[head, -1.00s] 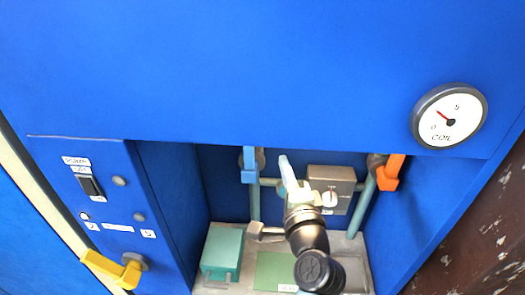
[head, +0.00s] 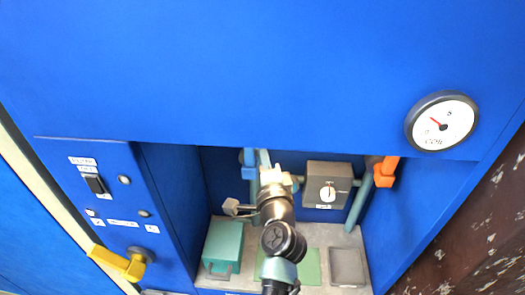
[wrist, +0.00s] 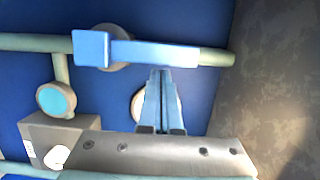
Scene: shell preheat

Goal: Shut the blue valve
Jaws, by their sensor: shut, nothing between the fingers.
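The blue valve (head: 249,165) sits at the upper left of the recess in the head view, its handle hanging down along the vertical pipe. In the wrist view its blue handle (wrist: 155,53) lies along the pipe, with a thicker block at its left end. My gripper (head: 264,155) is just right of the handle in the head view. In the wrist view my gripper (wrist: 162,74) is shut and empty, its tips close to the handle's edge. I cannot tell whether they touch it. My wrist hides part of the pipe below.
An orange valve (head: 386,172) is on the right pipe. A grey box with a white dial (head: 327,188) stands between the pipes. A teal box (head: 224,246) sits on the shelf. A yellow handle (head: 121,263) is on the left panel. A round gauge (head: 442,121) is upper right.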

